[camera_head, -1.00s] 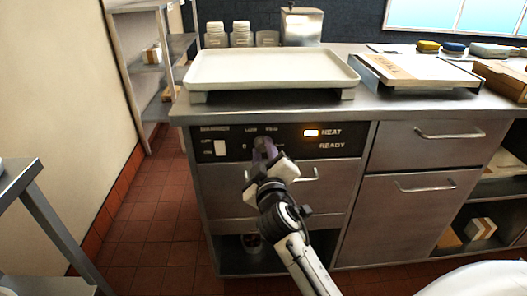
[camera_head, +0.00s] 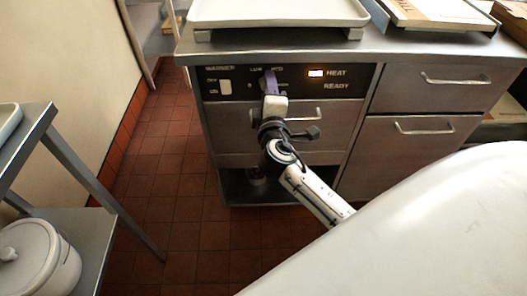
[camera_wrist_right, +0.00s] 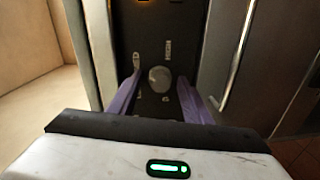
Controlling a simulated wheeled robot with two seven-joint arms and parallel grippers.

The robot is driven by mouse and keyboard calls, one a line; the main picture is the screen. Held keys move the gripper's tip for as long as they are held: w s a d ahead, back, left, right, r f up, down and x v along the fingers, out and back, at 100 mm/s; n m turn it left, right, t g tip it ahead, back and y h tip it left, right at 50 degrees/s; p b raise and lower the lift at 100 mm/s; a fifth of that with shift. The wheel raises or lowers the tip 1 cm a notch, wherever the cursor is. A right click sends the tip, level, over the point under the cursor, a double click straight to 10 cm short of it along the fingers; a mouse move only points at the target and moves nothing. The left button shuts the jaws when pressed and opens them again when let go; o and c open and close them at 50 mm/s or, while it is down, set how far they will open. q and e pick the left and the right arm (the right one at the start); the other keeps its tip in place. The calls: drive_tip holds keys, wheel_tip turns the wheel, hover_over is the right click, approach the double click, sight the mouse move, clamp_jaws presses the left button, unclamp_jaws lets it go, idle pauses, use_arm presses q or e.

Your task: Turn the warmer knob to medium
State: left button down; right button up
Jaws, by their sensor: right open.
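The warmer's black control panel (camera_head: 300,82) is on the front of the steel counter. My right gripper (camera_head: 270,80) is at the panel in front of the knob. In the right wrist view its purple fingers (camera_wrist_right: 160,101) are open, one on each side of the knob, with gaps between. The knob's pointer setting cannot be made out. My left gripper is out of view.
A cream tray (camera_head: 275,14) rests on the counter above the panel. Drawer handles (camera_head: 455,79) stick out at the right. A steel side table (camera_head: 85,215) with a white lidded pot (camera_head: 38,258) stands at the left. Tiled floor is free between them.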

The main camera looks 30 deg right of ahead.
drive_tip(key=s+a+n+h+p, duration=0.1)
drive_tip(key=s+a+n+p, duration=0.3)
drive_tip(key=n, duration=0.6)
drive_tip(key=s+a+n+h+p, duration=0.15)
drive_tip(key=s+n+p, duration=0.35)
drive_tip(key=n, duration=0.5)
drive_tip(key=s+a+f+m+g+y+b, duration=0.1)
drive_tip(key=s+a+f+m+g+y, duration=0.2)
drive_tip(key=f, duration=0.7)
drive_tip(key=s+a+f+m+g+y+b, duration=0.2)
drive_tip(key=s+a+f+m+y, duration=0.4)
drive_tip(key=f+m, duration=0.5)
drive_tip(key=shift+s+a+g, duration=0.55)
drive_tip(key=shift+s+g, duration=0.35)
drive_tip(key=shift+s, duration=0.5)
drive_tip(key=shift+y, duration=0.25)
